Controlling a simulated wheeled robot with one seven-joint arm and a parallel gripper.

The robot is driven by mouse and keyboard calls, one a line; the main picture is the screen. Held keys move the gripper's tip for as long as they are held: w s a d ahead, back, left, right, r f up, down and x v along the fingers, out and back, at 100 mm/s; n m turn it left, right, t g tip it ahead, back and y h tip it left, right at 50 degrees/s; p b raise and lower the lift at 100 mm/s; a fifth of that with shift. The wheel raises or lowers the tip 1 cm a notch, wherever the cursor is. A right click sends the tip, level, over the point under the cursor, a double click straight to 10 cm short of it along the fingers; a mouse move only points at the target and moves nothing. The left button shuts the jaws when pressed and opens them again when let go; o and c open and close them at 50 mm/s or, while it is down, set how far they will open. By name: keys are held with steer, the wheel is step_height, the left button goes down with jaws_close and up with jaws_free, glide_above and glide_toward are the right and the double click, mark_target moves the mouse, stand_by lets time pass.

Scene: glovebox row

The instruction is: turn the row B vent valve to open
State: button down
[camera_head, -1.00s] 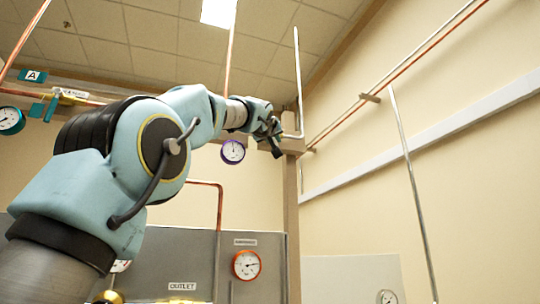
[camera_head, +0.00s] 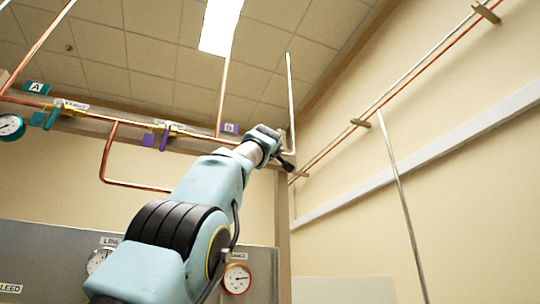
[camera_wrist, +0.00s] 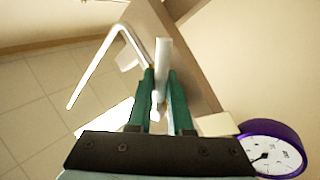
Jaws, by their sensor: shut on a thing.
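My gripper (camera_head: 287,165) is at the far end of my raised arm, by the foot of an upright silver pipe (camera_head: 291,100) near the room corner. In the wrist view, its two green fingers (camera_wrist: 162,103) are shut around a pale narrow bar (camera_wrist: 163,65). The frames do not show clearly whether this bar is the vent valve's handle. A purple label with a B (camera_head: 229,128) is on the beam left of my gripper. A valve with a purple handle (camera_head: 156,138) is farther left on the copper line. A purple-rimmed gauge (camera_wrist: 272,155) is at the wrist view's lower right.
A teal A label (camera_head: 37,87) and teal-rimmed gauge (camera_head: 10,127) are at left. An orange-rimmed gauge (camera_head: 236,279) is on the grey panel below. A bent white pipe (camera_wrist: 105,60) passes left of the fingers. Copper and silver pipes run along the right wall.

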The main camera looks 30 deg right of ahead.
stand_by(0.3)
steer(key=c, duration=0.8)
jaws_free()
steer(key=shift+c, duration=0.2)
steer(key=shift+f, duration=0.1)
steer(key=shift+s+a+f+b, duration=0.15)
steer(key=shift+s+b, duration=0.15)
steer(key=shift+b, duration=0.25)
steer(key=b+v, duration=0.8)
steer(key=v, duration=0.2)
steer(key=shift+b, duration=0.4)
